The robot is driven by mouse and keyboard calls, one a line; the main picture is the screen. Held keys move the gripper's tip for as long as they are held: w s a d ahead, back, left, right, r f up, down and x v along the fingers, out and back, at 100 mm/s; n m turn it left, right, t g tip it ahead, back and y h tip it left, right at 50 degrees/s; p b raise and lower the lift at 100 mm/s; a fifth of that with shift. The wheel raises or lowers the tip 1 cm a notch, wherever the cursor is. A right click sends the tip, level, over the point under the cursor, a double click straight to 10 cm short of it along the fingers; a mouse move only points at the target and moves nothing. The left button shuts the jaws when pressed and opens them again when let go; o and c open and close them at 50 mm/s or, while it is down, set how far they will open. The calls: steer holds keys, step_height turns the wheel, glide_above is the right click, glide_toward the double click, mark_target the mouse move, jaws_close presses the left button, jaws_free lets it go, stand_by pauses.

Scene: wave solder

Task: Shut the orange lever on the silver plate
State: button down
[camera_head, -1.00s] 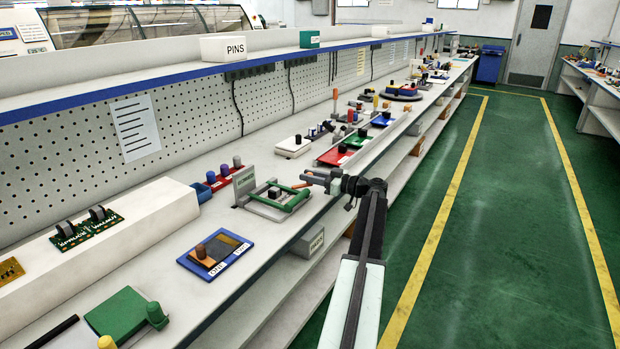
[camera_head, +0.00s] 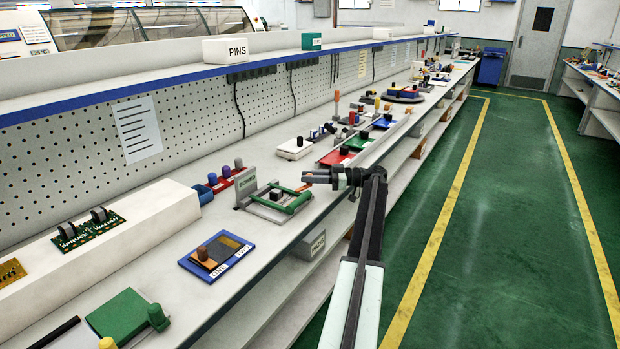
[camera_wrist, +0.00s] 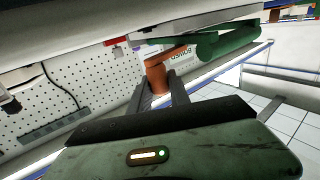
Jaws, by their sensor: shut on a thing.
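The silver plate (camera_head: 263,211) lies on the bench in the head view, with a green frame and bar (camera_head: 297,201) and a black knob on it. The orange lever (camera_wrist: 156,72) shows in the wrist view, beside a green bar (camera_wrist: 228,42). My gripper (camera_wrist: 160,86) is shut on the orange lever, one finger on each side. In the head view my gripper (camera_head: 308,178) is at the plate's right end, just above the green bar. The lever is hardly visible there, so I cannot tell its angle to the plate.
A blue plate (camera_head: 216,254) with a brown knob lies nearer on the bench. A red block with several pegs (camera_head: 232,176) stands behind the silver plate. A red plate (camera_head: 337,157) lies beyond it. The green floor (camera_head: 440,260) right of the bench is clear.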

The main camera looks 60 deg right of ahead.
steer(key=shift+d, duration=0.1)
steer(key=c, duration=1.2)
jaws_free()
steer(key=v, duration=0.7)
steer(key=shift+s+d, duration=0.2)
steer(key=shift+s, duration=0.15)
